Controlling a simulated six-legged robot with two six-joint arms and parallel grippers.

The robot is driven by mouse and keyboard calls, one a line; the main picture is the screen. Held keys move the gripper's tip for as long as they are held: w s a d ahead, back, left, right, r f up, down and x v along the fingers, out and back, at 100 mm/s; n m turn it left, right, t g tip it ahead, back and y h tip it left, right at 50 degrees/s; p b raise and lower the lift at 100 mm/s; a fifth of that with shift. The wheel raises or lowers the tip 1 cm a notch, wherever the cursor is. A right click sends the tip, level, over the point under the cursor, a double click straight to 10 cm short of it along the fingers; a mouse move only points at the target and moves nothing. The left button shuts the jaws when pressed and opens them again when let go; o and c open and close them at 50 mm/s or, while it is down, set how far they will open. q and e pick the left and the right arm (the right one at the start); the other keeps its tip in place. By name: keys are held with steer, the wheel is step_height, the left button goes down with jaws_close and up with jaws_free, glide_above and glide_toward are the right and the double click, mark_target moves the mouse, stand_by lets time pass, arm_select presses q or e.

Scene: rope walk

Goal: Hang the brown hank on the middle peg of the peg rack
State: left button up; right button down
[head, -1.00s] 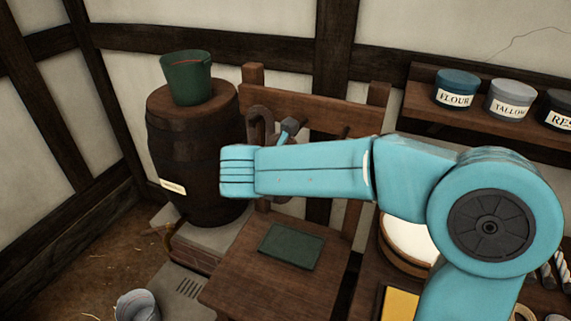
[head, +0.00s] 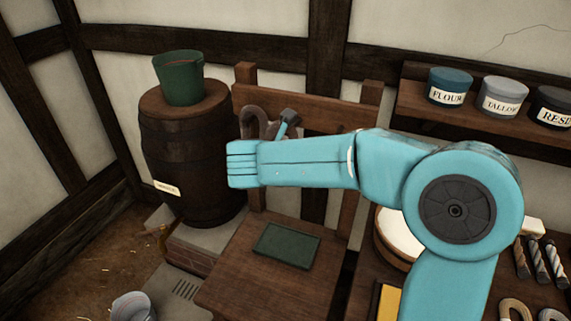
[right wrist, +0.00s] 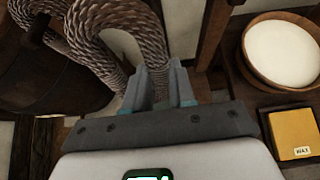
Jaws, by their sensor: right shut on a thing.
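The brown hank (head: 252,114) is an arched loop of twisted rope in front of the left part of the peg rack's crossbar. My right gripper (head: 286,121) is shut on it, partly hidden by my forearm. In the right wrist view, the hank (right wrist: 105,15) rises as a large loop and one strand runs down between the fingers of the gripper (right wrist: 159,78). The peg rack (head: 320,117) is a dark wooden frame with two posts and a crossbar. I cannot make out the middle peg or whether the hank touches it. My left gripper is out of view.
A barrel (head: 188,150) carrying a green bucket (head: 180,80) stands close left of the rack. A green pad (head: 286,246) lies on the wooden surface below. Jars stand on a shelf (head: 480,128) at right. More hanks (head: 517,309) lie at lower right.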

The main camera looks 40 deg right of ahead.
steer(key=w+d+f, duration=0.1)
steer(key=w+d, duration=0.2)
steer(key=d, duration=0.3)
steer(key=shift+w+d+f, duration=0.15)
steer(key=shift+w+d, duration=0.05)
steer(key=shift+d, duration=0.05)
stand_by(0.5)
stand_by(0.6)
steer(key=c, duration=0.9)
jaws_free()
steer(key=shift+o, duration=0.2)
